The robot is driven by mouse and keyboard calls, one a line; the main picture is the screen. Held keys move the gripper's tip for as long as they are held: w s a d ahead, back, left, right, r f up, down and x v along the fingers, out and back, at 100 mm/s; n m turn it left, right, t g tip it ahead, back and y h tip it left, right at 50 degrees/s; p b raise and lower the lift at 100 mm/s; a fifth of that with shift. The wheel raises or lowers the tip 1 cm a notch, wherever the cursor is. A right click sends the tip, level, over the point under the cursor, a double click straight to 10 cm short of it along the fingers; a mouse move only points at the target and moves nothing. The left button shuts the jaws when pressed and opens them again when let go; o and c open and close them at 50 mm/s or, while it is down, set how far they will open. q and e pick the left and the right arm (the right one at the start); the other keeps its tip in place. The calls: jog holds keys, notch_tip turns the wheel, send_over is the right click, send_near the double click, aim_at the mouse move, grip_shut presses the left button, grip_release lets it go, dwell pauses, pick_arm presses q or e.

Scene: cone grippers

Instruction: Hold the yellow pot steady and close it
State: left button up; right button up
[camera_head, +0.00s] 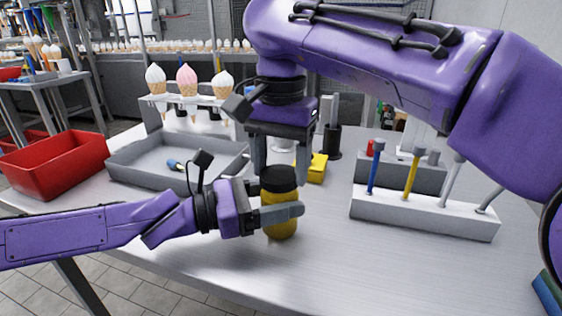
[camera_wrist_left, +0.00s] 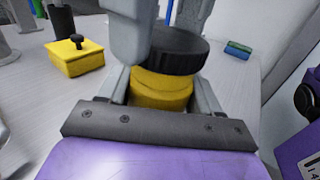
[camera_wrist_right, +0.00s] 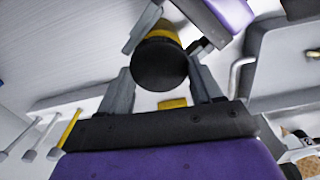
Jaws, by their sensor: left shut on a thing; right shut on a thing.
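The yellow pot (camera_head: 280,228) stands upright on the table, with a black lid (camera_head: 278,180) on its top. My left gripper (camera_head: 281,207) is shut around the pot's body from the left. My right gripper (camera_head: 281,170) comes down from above and is shut on the lid, a finger on each side. In the left wrist view the pot (camera_wrist_left: 160,88) shows below the lid (camera_wrist_left: 178,52). In the right wrist view the lid (camera_wrist_right: 160,68) covers most of the pot. I cannot tell how tightly the lid sits.
A yellow box (camera_head: 318,168) stands close behind the pot. A grey tray (camera_head: 125,172) and a red bin (camera_head: 55,168) are at the left. A cone rack (camera_head: 190,98) stands behind. A white holder with colored tools (camera_head: 425,214) is at the right. The front table is clear.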

jog(key=shift+f, duration=0.5)
jog(key=m, duration=0.4)
jog(key=shift+m, duration=0.4)
jog(key=m, duration=0.3)
jog(key=shift+s+d+m, duration=0.1)
jog(key=shift+m, duration=0.2)
jog(key=m, duration=0.5)
jog(key=shift+s+f, duration=0.1)
jog(key=m, duration=0.3)
jog(key=shift+m, duration=0.4)
jog(key=o, duration=1)
